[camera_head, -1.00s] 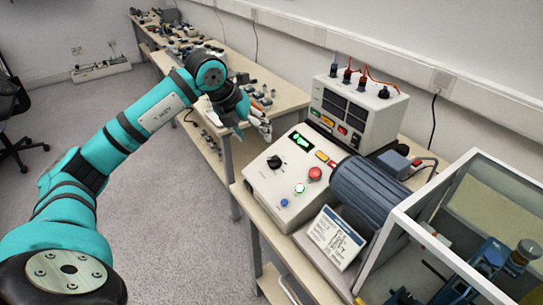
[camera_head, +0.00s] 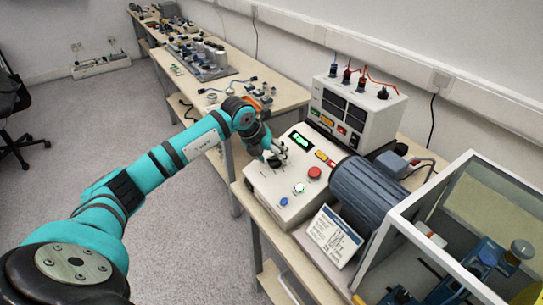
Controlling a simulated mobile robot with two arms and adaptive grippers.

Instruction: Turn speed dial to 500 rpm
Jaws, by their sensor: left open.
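The control box (camera_head: 262,186) is a pale sloped panel on the bench. My left gripper (camera_head: 277,158) is over the panel's upper left, where the black speed dial sits; its fingers are open about the dial's spot. The dial is mostly hidden by the fingers, so I cannot tell whether they touch it or where it points. The green display (camera_head: 302,140) is lit, but its digits are too small to read surely. My right gripper is out of view.
A power unit (camera_head: 352,112) with cables stands behind. A ribbed motor (camera_head: 368,192), an instruction card (camera_head: 334,237) and a framed enclosure (camera_head: 447,205) stand to the right.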

